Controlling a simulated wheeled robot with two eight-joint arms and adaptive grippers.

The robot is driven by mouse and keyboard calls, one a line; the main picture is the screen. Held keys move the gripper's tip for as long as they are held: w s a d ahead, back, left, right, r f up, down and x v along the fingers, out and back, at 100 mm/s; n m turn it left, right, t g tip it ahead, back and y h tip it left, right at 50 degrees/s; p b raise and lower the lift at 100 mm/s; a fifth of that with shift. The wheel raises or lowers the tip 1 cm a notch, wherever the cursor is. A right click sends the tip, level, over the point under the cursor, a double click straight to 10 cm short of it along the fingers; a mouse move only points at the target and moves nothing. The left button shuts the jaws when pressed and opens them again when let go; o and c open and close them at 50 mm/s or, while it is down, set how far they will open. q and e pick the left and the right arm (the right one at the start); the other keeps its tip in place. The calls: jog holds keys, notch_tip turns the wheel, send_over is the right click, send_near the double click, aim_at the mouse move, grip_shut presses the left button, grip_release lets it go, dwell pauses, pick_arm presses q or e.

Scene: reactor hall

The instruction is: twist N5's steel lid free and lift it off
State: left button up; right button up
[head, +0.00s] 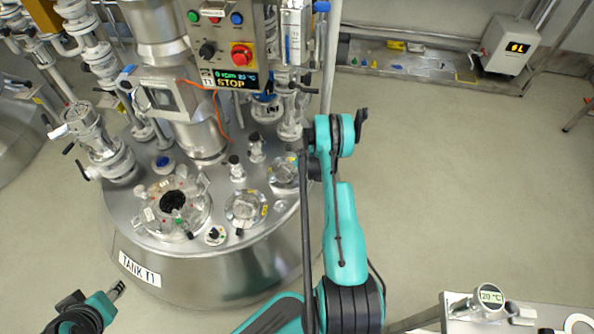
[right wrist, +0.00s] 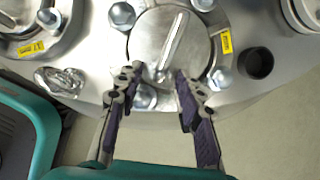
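A round steel lid (right wrist: 150,38) with a raised bar handle (right wrist: 172,42) sits on a bolted flange with a yellow tag on the tank top. The tag is too small to read, so I cannot confirm it is N5. My right gripper (right wrist: 158,75) is open, its fingertips apart on either side of the handle's near end; nothing is held, and I cannot tell whether they touch. In the head view the lidded nozzle (head: 281,174) is beside my right arm, which partly hides that area. My left gripper (head: 118,289) is at the lower left, away from the tank top; its opening is unclear.
Tank T1 (head: 200,272) carries several other nozzles, including a tagged one (head: 245,208) and an open-looking flange with a dark centre (head: 173,201). A control panel (head: 232,45) stands above. A small black cap (right wrist: 256,62) is right of the lid.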

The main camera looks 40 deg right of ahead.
jog(key=shift+w+a+f, duration=0.1)
jog(key=shift+w+f, duration=0.1)
jog(key=shift+f, duration=0.3)
grip_shut()
jog(key=shift+r+p, duration=1.35)
jog(key=shift+r, duration=2.4)
